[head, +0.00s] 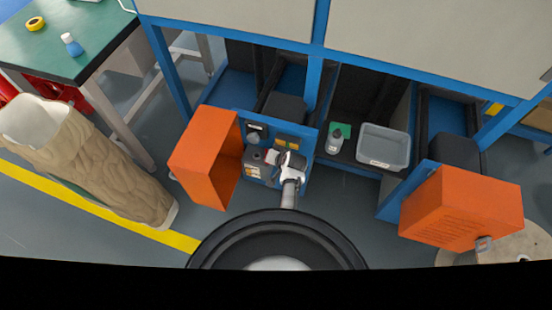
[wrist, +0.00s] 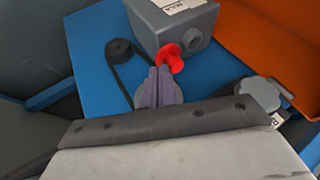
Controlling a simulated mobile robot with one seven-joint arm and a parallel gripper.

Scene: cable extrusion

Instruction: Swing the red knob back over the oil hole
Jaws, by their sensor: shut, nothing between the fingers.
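The red knob (wrist: 170,58) shows in the wrist view at the lower edge of a grey box (wrist: 172,22) with a white label. A round grey port with a darker centre, which looks like the oil hole (wrist: 194,47), is just right of the knob and not covered by it. My gripper (wrist: 158,74) is shut and empty, its fingertips close to the knob's left underside; I cannot tell whether they touch it. In the head view my gripper (head: 272,157) is at the grey box (head: 254,165); the knob cannot be made out there.
An open orange cover (head: 203,160) stands left of the grey box; it fills the upper right of the wrist view. A dark cable curls on the blue panel (wrist: 95,45). A grey bottle (head: 334,141) and grey bin (head: 382,148) stand to the right, with another orange cover (head: 462,207) beyond.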

